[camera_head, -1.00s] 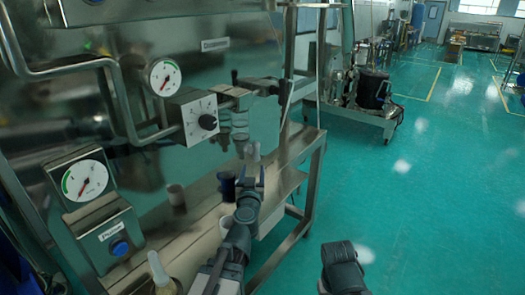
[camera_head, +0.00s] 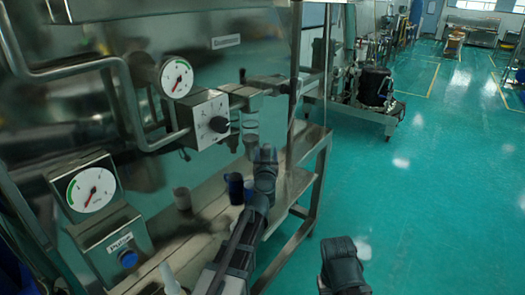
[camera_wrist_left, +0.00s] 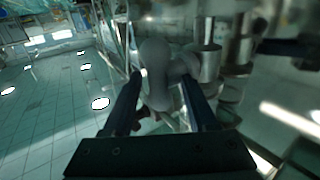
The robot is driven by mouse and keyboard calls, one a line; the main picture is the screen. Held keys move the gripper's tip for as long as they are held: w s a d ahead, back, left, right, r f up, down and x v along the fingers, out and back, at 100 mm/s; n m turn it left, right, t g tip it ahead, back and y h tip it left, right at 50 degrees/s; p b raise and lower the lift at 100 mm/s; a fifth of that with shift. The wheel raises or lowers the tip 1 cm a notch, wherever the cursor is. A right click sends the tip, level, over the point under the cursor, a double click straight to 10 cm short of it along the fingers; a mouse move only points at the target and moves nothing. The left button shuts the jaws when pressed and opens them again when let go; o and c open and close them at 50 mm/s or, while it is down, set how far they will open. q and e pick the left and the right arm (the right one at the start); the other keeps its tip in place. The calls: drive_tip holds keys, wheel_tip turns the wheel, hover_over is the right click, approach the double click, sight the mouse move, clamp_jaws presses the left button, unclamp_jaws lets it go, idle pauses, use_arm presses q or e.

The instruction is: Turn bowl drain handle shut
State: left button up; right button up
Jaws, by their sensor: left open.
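My left gripper (camera_head: 264,154) is raised in front of the steel machine, just below its valve and pipe fittings (camera_head: 248,118). In the left wrist view the jaws (camera_wrist_left: 161,77) are open, one finger on each side. A grey rounded handle-like piece (camera_wrist_left: 155,58) shows between and just beyond the fingertips; I cannot tell whether it touches them. Shiny steel cylinders (camera_wrist_left: 208,62) stand right behind it. In the head view my gripper hides part of this area, and the drain handle cannot be made out clearly there. My right gripper is out of view; only a dark arm part shows.
The green floor at right is open.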

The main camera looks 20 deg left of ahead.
use_arm(q)
drive_tip(key=shift+w, duration=0.25)
clamp_jaws()
idle(0.3)
